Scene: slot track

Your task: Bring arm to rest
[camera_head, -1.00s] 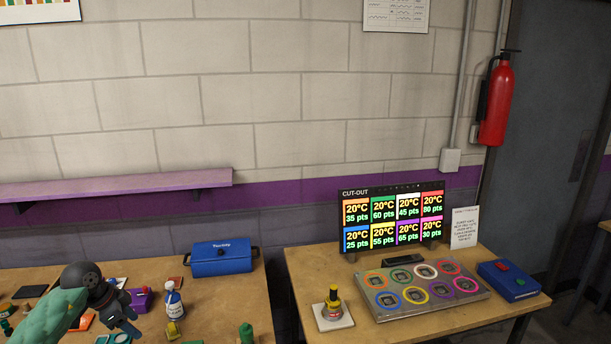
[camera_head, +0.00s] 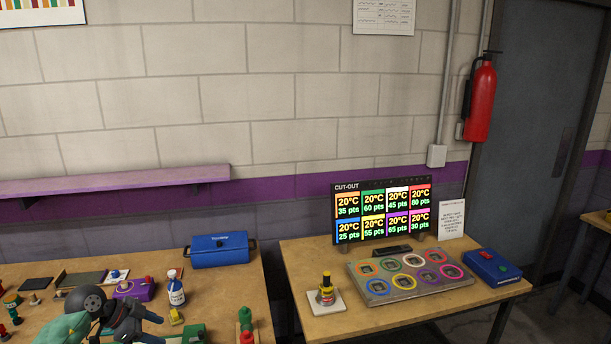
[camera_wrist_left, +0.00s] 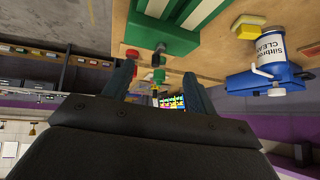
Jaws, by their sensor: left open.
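My left gripper (camera_head: 133,325) comes in at the lower left of the head view, over the left wooden table. In the left wrist view its two fingers (camera_wrist_left: 158,88) stand apart with nothing held between them. Behind the gap show a green block-like thing (camera_wrist_left: 180,35), small red and green pieces and the lit screen. My right gripper is not in view.
The right table holds the CUT-OUT screen (camera_head: 384,212), a panel of coloured rings (camera_head: 409,277), a yellow-topped piece (camera_head: 326,290) and a blue button box (camera_head: 493,268).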

